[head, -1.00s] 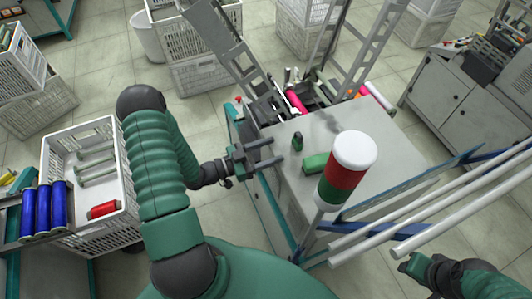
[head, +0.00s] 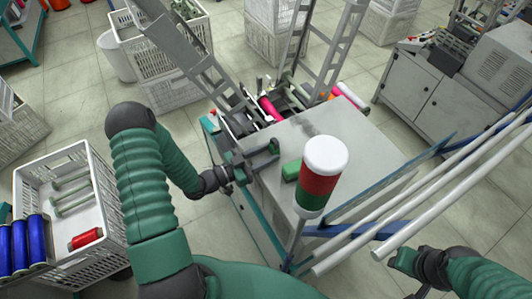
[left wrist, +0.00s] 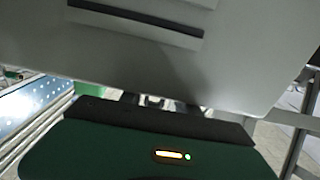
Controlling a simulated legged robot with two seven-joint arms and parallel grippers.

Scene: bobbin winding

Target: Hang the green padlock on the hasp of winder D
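A small green padlock (head: 274,146) is at the fingertips of my left gripper (head: 268,154), over the left part of the grey machine top (head: 345,142). The gripper reaches in from the left with its fingers on either side of the padlock. I cannot tell whether they grip it. In the left wrist view, a grey panel (left wrist: 180,65) fills the upper part and the fingertips and padlock are hidden. My right gripper (head: 402,259) is at the lower right, away from the machine; its fingers are unclear. No hasp or letter D can be made out.
A green block (head: 291,171) lies on the machine top beside my left gripper. A red, white and green signal lamp (head: 320,175) rises in front. White rails (head: 440,195) run at the right. A white crate (head: 105,190) stands at the left.

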